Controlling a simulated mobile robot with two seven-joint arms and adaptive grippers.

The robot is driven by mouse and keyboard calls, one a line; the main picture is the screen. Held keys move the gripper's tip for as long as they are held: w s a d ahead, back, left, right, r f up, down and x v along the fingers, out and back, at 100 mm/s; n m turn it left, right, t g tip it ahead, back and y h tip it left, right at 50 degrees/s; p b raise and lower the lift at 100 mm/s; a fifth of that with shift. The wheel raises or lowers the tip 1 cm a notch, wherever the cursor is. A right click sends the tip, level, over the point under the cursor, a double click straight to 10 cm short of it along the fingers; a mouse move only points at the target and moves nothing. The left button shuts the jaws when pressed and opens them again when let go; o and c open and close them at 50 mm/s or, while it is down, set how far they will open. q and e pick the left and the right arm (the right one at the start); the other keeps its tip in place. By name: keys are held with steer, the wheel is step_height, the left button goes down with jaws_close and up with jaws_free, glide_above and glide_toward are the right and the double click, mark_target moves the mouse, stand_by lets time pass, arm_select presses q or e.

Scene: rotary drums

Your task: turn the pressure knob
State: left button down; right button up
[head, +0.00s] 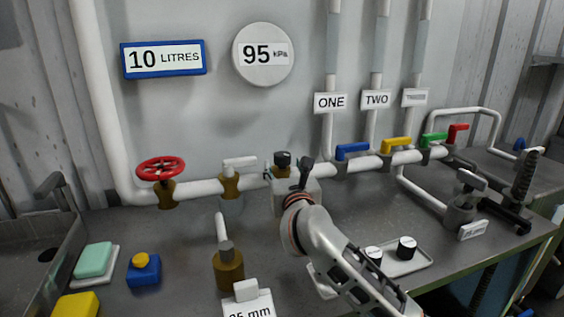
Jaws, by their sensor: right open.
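A dark knob with a brass-coloured collar (282,160) stands on the pipe line at the middle of the bench and looks like the pressure knob. A pale block (282,202) sits below it, partly hidden by my arm. The round gauge (263,54) on the wall reads 95 kPa. My right gripper (304,170) is open, just right of the knob in the picture. I cannot tell whether it touches the knob. Its fingers are small and partly hidden by its own wrist. My left gripper is out of view.
A red handwheel (160,168) and a white-handled valve (238,165) stand to the left on the pipe. Blue (352,151), yellow (396,144) and green (434,139) levers stand to the right. A tray (405,263) with black-and-white knobs lies beside my right arm.

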mark_target(285, 165)
steer(key=shift+w+a, duration=0.2)
steer(key=shift+w, duration=0.8)
steer(key=shift+w+a, duration=0.15)
steer(key=shift+w, duration=0.85)
steer(key=shift+c, duration=0.3)
steer(key=c, duration=1.1)
steer(key=shift+d+y, duration=0.1)
steer(key=shift+y, duration=0.2)
steer(key=shift+n+y, duration=0.7)
steer(key=shift+y, duration=0.1)
steer(key=o, duration=1.2)
steer(key=shift+c, duration=0.2)
